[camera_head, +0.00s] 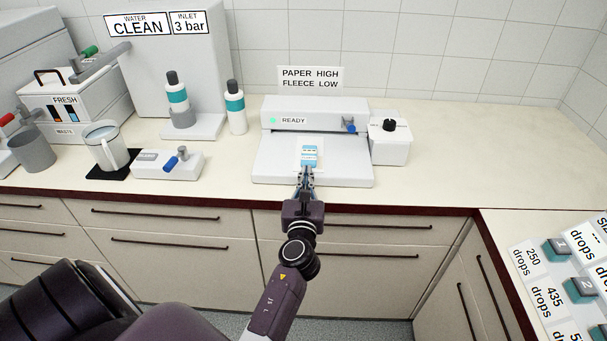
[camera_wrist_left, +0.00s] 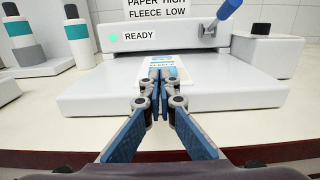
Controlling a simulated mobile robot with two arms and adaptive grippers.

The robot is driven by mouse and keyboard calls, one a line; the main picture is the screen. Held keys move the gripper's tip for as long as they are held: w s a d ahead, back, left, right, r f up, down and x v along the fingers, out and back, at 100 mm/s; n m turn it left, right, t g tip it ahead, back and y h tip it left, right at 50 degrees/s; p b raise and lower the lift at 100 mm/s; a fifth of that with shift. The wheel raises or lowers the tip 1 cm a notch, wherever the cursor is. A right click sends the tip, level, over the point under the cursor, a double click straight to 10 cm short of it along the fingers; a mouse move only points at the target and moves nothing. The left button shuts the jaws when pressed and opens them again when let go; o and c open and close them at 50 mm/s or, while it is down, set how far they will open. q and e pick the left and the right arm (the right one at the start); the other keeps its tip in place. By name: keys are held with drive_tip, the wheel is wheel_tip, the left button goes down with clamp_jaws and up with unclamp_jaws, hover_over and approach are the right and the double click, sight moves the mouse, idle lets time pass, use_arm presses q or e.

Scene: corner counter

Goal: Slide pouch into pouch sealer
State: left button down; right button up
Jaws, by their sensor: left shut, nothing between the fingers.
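The pouch (camera_head: 310,153) is small, white and blue, and lies flat on the front plate of the pouch sealer (camera_head: 272,165), near the slot under its upper body. In the left wrist view the pouch (camera_wrist_left: 180,74) reads "FLEECE", and the fingertips hide part of its near side. The sealer shows a green light and "READY". My left gripper (camera_head: 307,173) is at the near edge of the pouch, over the plate. In the wrist view its fingers (camera_wrist_left: 159,75) are closed together with nothing between them. Whether they touch the pouch is unclear. My right gripper is out of view.
A sign (camera_head: 310,79) reading "PAPER HIGH FLEECE LOW" stands behind the sealer. A white box with a black knob (camera_head: 390,142) stands at its right. Bottles (camera_head: 236,108), a jug (camera_head: 104,146) and a small lever device (camera_head: 166,165) are left. Counter right of the box is clear.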

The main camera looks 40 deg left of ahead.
sight(307, 154)
use_arm(q)
drive_tip(key=shift+r, duration=0.1)
drive_tip(key=x, duration=0.8)
drive_tip(key=shift+w+a, duration=0.25)
drive_tip(key=shift+w, duration=0.05)
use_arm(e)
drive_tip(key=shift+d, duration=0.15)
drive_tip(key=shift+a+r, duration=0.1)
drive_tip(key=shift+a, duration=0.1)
use_arm(q)
drive_tip(key=shift+s, duration=0.15)
